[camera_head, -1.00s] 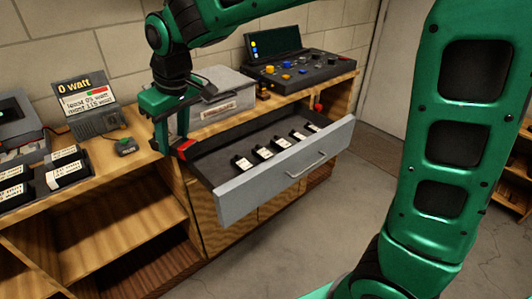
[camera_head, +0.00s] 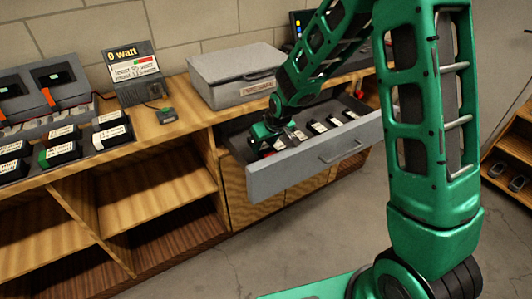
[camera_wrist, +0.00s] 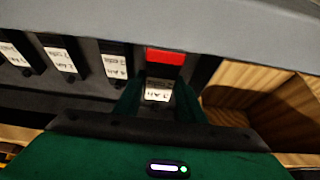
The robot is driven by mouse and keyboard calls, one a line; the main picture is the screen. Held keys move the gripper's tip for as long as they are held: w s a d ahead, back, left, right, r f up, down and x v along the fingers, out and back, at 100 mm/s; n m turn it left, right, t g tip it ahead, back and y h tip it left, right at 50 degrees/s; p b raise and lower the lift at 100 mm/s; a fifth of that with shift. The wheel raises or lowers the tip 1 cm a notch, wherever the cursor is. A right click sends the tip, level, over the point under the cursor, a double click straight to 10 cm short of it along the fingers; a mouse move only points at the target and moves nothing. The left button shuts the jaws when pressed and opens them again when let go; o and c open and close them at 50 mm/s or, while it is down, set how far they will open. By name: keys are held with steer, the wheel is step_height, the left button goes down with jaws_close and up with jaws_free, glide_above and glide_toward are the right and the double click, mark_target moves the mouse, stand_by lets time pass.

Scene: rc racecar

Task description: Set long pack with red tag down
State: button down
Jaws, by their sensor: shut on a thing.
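The long pack with the red tag (camera_wrist: 165,57) shows in the wrist view as a dark block with a red end and a white label. My gripper (camera_wrist: 158,98) is shut on it, one finger on each side. In the head view my gripper (camera_head: 266,134) is down in the left end of the open grey drawer (camera_head: 315,163), and only a bit of the red tag (camera_head: 278,145) shows. The pack lies beside a row of black labelled packs (camera_wrist: 62,58). Whether its underside touches the drawer floor is hidden.
The drawer's front wall stands close beyond the red end in the wrist view. A grey case (camera_head: 235,75) sits on the bench behind the drawer. A 0 watt display (camera_head: 131,75), a charger (camera_head: 40,92) and more packs (camera_head: 113,131) are at left.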

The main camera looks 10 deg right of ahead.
steer(key=shift+f, duration=2.35)
steer(key=shift+f, duration=0.1)
steer(key=c, duration=1.2)
jaws_free()
steer(key=shift+o, duration=0.2)
steer(key=v, duration=1.2)
